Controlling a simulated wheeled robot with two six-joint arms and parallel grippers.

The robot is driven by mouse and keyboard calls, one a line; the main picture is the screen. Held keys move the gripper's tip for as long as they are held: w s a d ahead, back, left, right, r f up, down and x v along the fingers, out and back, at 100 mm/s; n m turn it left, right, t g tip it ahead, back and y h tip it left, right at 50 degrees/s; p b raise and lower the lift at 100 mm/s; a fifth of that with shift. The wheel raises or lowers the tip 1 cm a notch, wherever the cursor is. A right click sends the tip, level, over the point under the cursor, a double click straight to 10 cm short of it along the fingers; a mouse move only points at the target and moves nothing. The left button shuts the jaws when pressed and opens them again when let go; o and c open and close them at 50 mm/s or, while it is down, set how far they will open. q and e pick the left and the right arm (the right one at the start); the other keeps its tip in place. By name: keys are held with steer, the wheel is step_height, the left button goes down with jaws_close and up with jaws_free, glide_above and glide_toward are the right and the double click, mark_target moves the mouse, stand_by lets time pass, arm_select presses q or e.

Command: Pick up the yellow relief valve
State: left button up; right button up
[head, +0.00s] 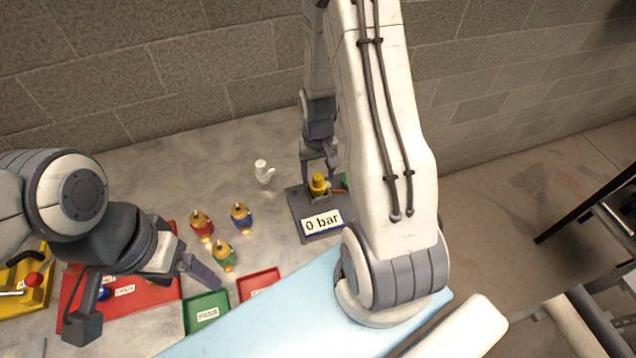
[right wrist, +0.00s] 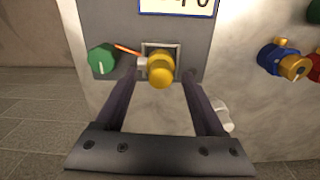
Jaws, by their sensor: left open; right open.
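The yellow relief valve (head: 318,183) sits on a grey test stand (head: 299,205) with a "0 bar" sign (head: 322,222). In the right wrist view the yellow relief valve (right wrist: 160,70) is seated in a square socket, between the finger ends. My right gripper (head: 320,157) is open, pointing down just over the valve; it also shows in the right wrist view (right wrist: 158,80) with a finger on either side. I cannot tell whether the fingers touch it.
Red (head: 201,224), blue (head: 241,217) and green (head: 223,255) valves stand left of the stand. A white fitting (head: 264,172) is behind them. A green knob (right wrist: 102,59) is beside the socket. A green tray (head: 206,312) and red tray (head: 259,285) lie in front.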

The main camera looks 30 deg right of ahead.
steer(key=shift+f, duration=0.8)
jaws_close()
steer(key=shift+r, duration=0.1)
